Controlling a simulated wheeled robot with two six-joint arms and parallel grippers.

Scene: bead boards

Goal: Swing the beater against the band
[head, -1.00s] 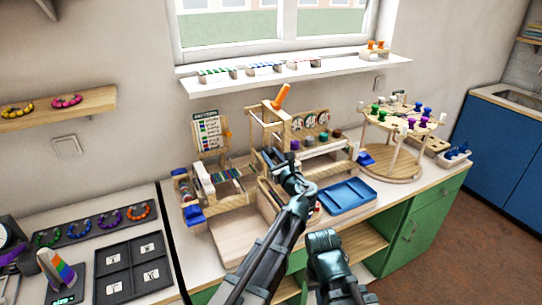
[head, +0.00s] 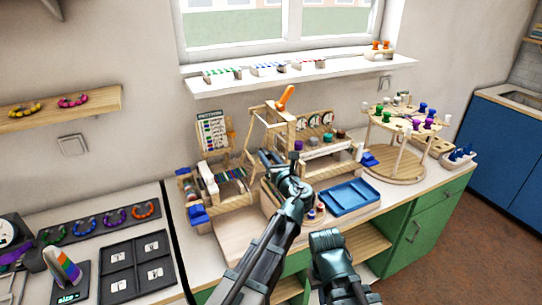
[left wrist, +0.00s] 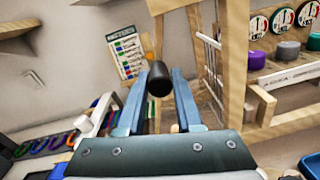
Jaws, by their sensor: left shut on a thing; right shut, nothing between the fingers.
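The bead loom (head: 206,212) stands on the table left of centre, with a band of coloured threads (head: 232,174) stretched across it. A light wooden frame, which looks like the beater, rises at its right side (head: 248,160); its top bar (left wrist: 188,3) shows in the left wrist view. My left gripper (head: 266,158) is at this frame, right of the band. In the left wrist view, its blue fingers (left wrist: 160,98) are shut on a black round handle (left wrist: 159,78). The contact between beater and band is hidden. My right gripper (head: 325,238) is shut and empty, low in front of the table.
A wooden stand with an orange lever (head: 286,97) is just behind my left gripper. A blue tray (head: 350,197) and a round peg carousel (head: 393,174) are to the right. A pattern card (head: 211,130) stands behind the loom. A black sorting tray (head: 118,285) lies front left.

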